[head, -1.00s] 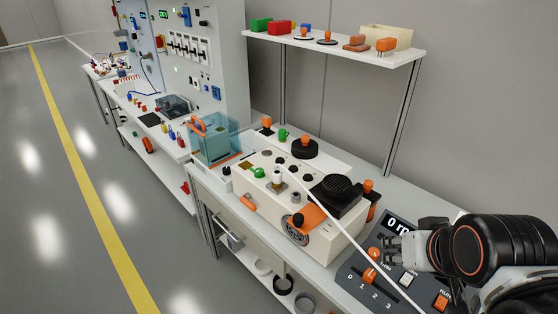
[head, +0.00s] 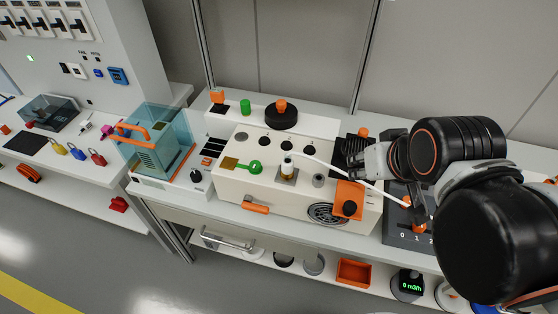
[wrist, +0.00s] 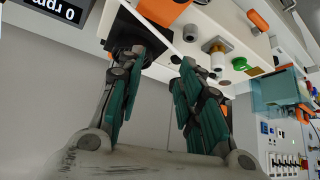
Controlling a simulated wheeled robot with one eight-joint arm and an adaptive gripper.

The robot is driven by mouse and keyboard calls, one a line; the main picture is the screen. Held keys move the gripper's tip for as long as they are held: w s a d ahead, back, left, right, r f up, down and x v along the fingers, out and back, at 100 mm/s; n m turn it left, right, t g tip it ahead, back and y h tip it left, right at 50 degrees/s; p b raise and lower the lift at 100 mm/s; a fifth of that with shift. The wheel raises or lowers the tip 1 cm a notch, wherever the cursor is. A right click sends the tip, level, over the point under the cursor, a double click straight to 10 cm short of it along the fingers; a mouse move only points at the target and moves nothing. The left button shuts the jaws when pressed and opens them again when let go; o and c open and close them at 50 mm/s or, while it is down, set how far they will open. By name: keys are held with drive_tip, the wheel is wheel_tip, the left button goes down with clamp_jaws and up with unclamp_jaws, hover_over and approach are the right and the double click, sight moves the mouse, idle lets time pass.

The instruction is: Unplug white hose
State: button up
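The white hose (head: 345,173) runs from a white plug end (head: 287,160) on top of the cream machine (head: 300,200) to the right, toward the grey control panel. The plug end sits upright in a metal fitting (head: 287,174). In the wrist view, the plug end (wrist: 217,61) and its fitting show at upper right, and the hose (wrist: 150,30) crosses the top as a pale line. My gripper (head: 370,160) is right of the plug, over the machine's right part. In the wrist view my gripper (wrist: 158,68) has its two fingers apart with nothing between them.
A black part (head: 355,150) and an orange flap with a black knob (head: 349,206) stand on the machine's right side. A green knob (head: 256,167) is left of the plug. A clear blue box (head: 160,140) stands further left. A lower shelf holds an orange tray (head: 354,272).

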drive_tip(key=shift+d, duration=0.1)
drive_tip(key=o, duration=0.3)
drive_tip(key=n+g+p, duration=0.7)
drive_tip(key=n+p, duration=0.7)
hover_over(288, 155)
wheel_tip(288, 155, down, 4)
drive_tip(key=shift+d+f, duration=0.1)
drive_tip(key=shift+a+f, duration=0.2)
drive_tip(key=shift+f, duration=0.2)
drive_tip(key=shift+f, duration=0.1)
